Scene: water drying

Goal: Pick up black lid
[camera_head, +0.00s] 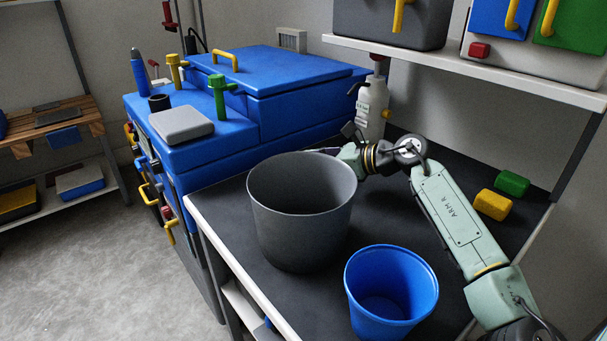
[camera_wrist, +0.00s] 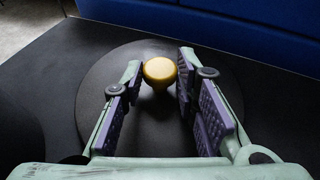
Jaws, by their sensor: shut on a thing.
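The black lid (camera_wrist: 155,125) is a dark round disc with a yellow knob (camera_wrist: 160,70) on top, seen in the wrist view. It appears to lie flat on the black tabletop. My gripper (camera_wrist: 161,68) is shut on the yellow knob, one purple-padded finger on each side. In the head view my arm reaches behind the grey bucket (camera_head: 290,238); the bucket hides my fingers and most or all of the lid.
A blue bucket (camera_head: 370,318) stands front right of the grey one. A white bottle (camera_head: 371,112) stands behind my wrist. Green (camera_head: 511,184) and yellow (camera_head: 492,205) blocks lie at right. The blue cabinet (camera_head: 215,160) borders the table's left, and a shelf (camera_head: 470,66) hangs above.

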